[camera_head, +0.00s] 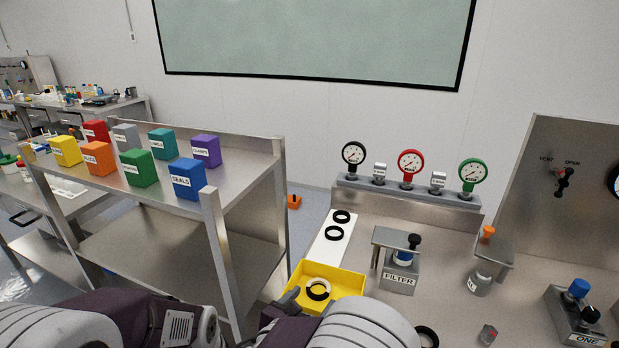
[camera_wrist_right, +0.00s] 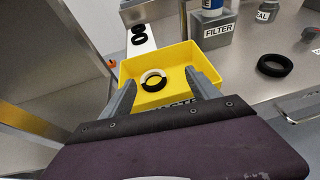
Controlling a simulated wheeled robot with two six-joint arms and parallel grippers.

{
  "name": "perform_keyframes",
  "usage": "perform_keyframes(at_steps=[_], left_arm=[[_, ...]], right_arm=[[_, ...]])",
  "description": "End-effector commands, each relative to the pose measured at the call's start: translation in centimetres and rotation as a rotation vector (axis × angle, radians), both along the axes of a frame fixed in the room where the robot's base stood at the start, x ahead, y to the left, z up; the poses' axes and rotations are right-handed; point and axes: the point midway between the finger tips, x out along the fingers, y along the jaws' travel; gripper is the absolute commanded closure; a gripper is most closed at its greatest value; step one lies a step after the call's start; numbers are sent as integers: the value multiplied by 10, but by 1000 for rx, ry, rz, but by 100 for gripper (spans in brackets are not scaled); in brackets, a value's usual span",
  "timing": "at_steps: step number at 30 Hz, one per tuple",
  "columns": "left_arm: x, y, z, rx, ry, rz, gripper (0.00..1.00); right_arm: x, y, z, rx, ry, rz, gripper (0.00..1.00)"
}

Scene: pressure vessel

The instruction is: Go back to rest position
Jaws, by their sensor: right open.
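My right gripper (camera_wrist_right: 160,80) is open, its two fingers apart over the near side of a yellow tray (camera_wrist_right: 184,52). In the head view only a dark finger of my right gripper (camera_head: 289,298) shows at the tray's left front edge; the rest is hidden by my arm. Inside the yellow tray (camera_head: 346,279) lie a black ring (camera_wrist_right: 154,85) and a pale ring (camera_wrist_right: 150,73), partly overlapping. Nothing is between the fingertips that I can see. My left arm comes in at the lower left; its gripper is out of the picture.
A metal shelf (camera_head: 252,147) with several coloured boxes stands left of the bench. Two black rings (camera_head: 338,225) lie on a white strip. A FILTER stand (camera_head: 398,281), gauges (camera_head: 411,163) and another black ring (camera_wrist_right: 274,65) are on the bench. The bench's middle has free room.

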Motion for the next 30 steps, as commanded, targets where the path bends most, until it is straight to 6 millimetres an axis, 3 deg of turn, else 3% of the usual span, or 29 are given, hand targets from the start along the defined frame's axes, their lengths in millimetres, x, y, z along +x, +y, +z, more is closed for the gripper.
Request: perform_keyframes(at_steps=[2, 3, 5, 6, 8, 9, 11, 13, 16, 19, 22, 25, 30], left_arm=[[0, 0, 1, 0, 0, 0, 64], [0, 0, 2, 0, 0, 0, 64], [0, 0, 2, 0, 0, 0, 64], [0, 0, 3, 0, 0, 0, 64], [0, 0, 3, 0, 0, 0, 64], [0, 0, 4, 0, 0, 0, 64], [0, 0, 4, 0, 0, 0, 64], [0, 0, 5, 0, 0, 0, 64], [0, 0, 5, 0, 0, 0, 64], [0, 0, 5, 0, 0, 0, 64], [0, 0, 5, 0, 0, 0, 64], [0, 0, 5, 0, 0, 0, 64], [0, 0, 5, 0, 0, 0, 64]], right_arm=[[24, -55, 19, 36, -25, -145, 30], [29, -92, 25, 56, -29, -242, 30], [23, -149, 28, 101, -13, -411, 30], [10, -184, 24, 150, 9, -534, 30], [-18, -230, 13, 256, 38, -736, 30], [-42, -255, 2, 349, 53, -882, 30], [-84, -279, -16, 529, 58, -1128, 30], [-131, -280, -40, 799, 24, -1440, 30], [-161, -250, -64, 1149, -74, -1790, 30], [-163, -213, -76, 1409, -170, -2017, 30], [-155, -190, -83, 1576, -263, -2174, 30], [-141, -184, -82, 1687, -347, -2236, 30], [-141, -184, -82, 1687, -357, -2243, 30]])
